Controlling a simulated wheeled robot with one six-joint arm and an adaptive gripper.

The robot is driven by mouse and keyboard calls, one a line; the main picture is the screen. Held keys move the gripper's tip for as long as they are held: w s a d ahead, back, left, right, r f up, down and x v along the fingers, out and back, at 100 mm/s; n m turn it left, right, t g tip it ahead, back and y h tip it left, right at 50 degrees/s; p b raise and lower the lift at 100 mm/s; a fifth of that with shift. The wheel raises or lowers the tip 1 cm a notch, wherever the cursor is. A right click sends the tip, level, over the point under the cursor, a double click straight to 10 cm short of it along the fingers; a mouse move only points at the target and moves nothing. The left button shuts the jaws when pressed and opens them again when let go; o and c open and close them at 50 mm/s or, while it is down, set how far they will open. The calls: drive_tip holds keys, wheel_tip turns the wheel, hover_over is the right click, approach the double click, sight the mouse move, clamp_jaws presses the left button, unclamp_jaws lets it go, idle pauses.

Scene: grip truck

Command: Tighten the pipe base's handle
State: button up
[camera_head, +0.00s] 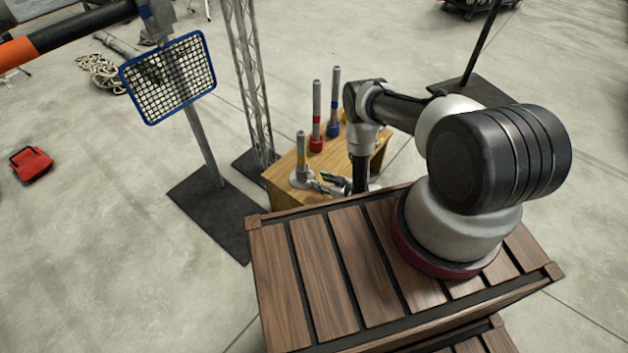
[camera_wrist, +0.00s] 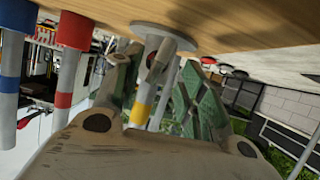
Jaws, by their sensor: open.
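The pipe base (camera_head: 301,180) is a round grey disc near the left corner of the small wooden table (camera_head: 281,184). A grey pipe with a yellow band (camera_head: 301,153) stands upright in it. My gripper (camera_head: 322,184) is low beside this base, on its right. In the wrist view, tilted nearly upside down, the open fingers (camera_wrist: 158,75) have green inner parts. The base disc (camera_wrist: 172,33) and yellow-banded pipe (camera_wrist: 142,108) show between and beyond them. A short grey handle (camera_wrist: 158,60) sticks out from the base between the fingers. Contact with it cannot be told.
A red-based pipe (camera_head: 316,117) and a blue-based pipe (camera_head: 334,104) stand farther back on the table. A lattice truss (camera_head: 250,85) and a blue-framed mesh panel (camera_head: 168,78) on a post stand to the left.

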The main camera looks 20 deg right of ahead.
sight(315, 179)
drive_tip(key=shift+x, duration=2.1)
